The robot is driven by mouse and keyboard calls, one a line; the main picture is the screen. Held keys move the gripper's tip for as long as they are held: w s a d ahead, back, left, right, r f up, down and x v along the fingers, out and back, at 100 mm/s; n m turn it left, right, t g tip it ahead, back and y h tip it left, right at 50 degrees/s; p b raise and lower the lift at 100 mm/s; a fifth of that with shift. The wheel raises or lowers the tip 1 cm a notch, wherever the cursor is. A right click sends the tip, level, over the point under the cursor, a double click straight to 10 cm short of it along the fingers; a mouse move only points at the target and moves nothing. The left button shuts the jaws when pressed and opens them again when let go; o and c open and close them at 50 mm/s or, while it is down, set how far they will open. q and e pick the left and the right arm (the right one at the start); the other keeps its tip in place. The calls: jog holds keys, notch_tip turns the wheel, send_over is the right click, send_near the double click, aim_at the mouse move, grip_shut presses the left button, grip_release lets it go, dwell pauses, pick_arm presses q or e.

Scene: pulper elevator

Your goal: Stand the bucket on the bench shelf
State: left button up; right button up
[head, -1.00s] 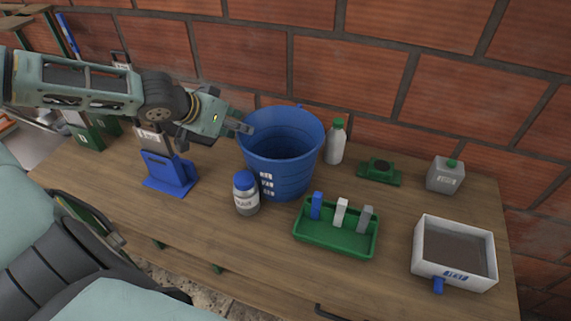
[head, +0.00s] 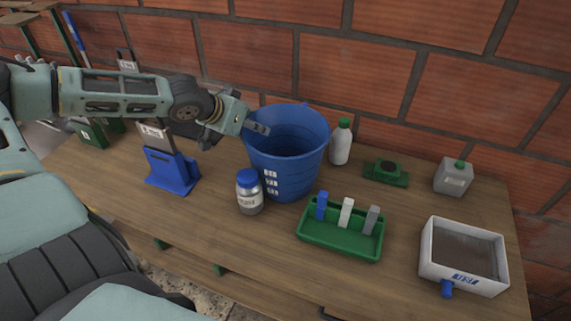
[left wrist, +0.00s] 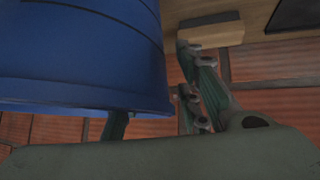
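The blue bucket (head: 297,178) stands upright on the wooden bench top (head: 215,225), with its open mouth up and a white label on its side. My left gripper (head: 257,128) is at the bucket's left rim, with one finger showing over the mouth. In the left wrist view the bucket (left wrist: 85,55) fills the upper left. One gripper finger shows beside it on the right, and the other is mostly hidden behind the bucket. The fingers look spread apart; contact with the rim is unclear. My right gripper is not in view.
A blue-capped jar (head: 249,193) stands close in front of the bucket, and a green tray (head: 340,247) is at its front right. A white bottle (head: 341,143) is just to the right. A blue stand (head: 172,172) is on the left. A brick wall (head: 400,60) bounds the back.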

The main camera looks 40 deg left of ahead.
pick_arm(q)
jog(key=shift+b+x, duration=0.4)
jog(key=shift+x, duration=0.4)
jog(key=shift+d, duration=0.1)
grip_shut()
jog(key=shift+r, duration=0.1)
